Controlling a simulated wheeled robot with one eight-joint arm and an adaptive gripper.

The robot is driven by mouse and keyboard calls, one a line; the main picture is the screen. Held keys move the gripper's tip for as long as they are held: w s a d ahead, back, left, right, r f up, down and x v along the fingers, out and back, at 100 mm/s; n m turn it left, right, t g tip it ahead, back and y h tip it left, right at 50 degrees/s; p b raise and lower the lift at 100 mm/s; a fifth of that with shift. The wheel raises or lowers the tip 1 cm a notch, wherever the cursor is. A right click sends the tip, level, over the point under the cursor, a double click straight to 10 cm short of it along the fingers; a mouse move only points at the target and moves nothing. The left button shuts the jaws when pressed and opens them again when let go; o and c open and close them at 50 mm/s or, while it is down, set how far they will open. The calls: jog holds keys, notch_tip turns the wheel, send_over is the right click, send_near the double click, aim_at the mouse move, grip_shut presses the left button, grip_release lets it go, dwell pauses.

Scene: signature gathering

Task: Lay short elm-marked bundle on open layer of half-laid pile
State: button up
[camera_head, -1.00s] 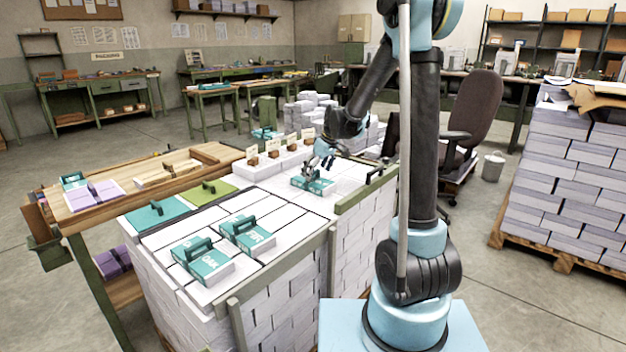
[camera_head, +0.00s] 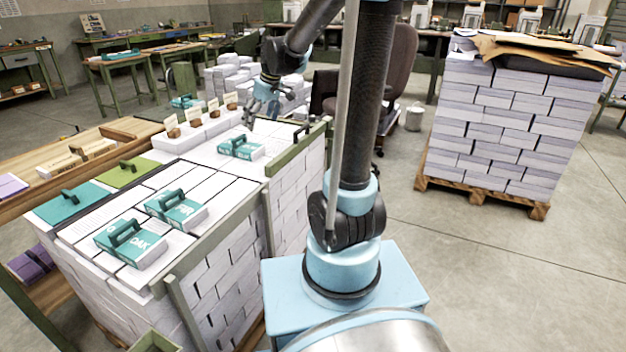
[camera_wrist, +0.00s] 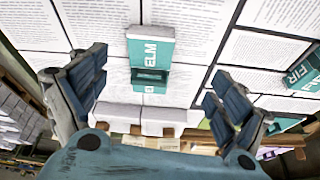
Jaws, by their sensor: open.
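The short elm bundle (camera_head: 240,147) is a teal-banded white paper block with a dark handle. It lies flat on the white top layer of the paper pile (camera_head: 205,153), near its far right part. The wrist view shows its ELM lettering (camera_wrist: 151,50) facing up. My gripper (camera_head: 262,116) is open and empty, above and a little right of the bundle, apart from it. In the wrist view the bundle shows between the spread fingers, and nothing is held.
Bundles marked OAK (camera_head: 130,245) and FIR (camera_head: 176,212) lie on the pile's near part. A raised row with small label cards (camera_head: 200,117) borders its far side. A green rail (camera_head: 297,150) edges the right. A tall paper stack (camera_head: 500,130) stands on a pallet at right.

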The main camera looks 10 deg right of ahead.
jog(key=s+d+f+m+h, duration=0.1)
jog(key=s+d+f+m, duration=0.2)
jog(key=s, duration=0.7)
jog(key=s+d+f+m+h, duration=0.1)
jog(key=s+d+f+m, duration=0.1)
jog(key=s+d+f, duration=0.2)
jog(key=s+d+f+m+h, duration=0.1)
jog(key=s+d+f+m, duration=0.2)
jog(key=s+d, duration=0.5)
jog(key=s, duration=0.9)
jog(key=shift+s+f+m+g, duration=0.2)
jog(key=shift+f+m+g, duration=0.05)
jog(key=shift+m+g, duration=0.05)
jog(key=shift+d, duration=0.1)
